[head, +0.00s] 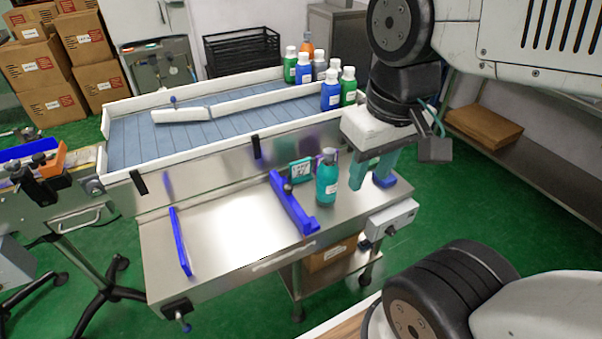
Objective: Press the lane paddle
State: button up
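A short white bar (182,115) lies across the blue-grey conveyor (130,142) near its left end, with a small blue knob beside it; I cannot tell for certain whether this is the lane paddle. A longer white guide rail (262,98) runs from it toward the bottles. My gripper (369,180) hangs over the right end of the steel table (225,222), its teal fingers pointing down and apart. A blue piece shows at the right fingertip.
Several green and blue bottles (331,92) stand at the conveyor's right end. A blue guide (291,205) and a blue strip (180,242) cross the table, with bare steel between. A grey control box (392,218) hangs on its front right. Cartons (40,68) stack at back left.

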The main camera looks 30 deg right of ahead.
aim_at(176, 114)
jog(key=u, duration=2)
jog(key=i, duration=0.7)
jog(key=z, duration=1.95)
jog(key=i, duration=0.5)
jog(key=z, duration=0.05)
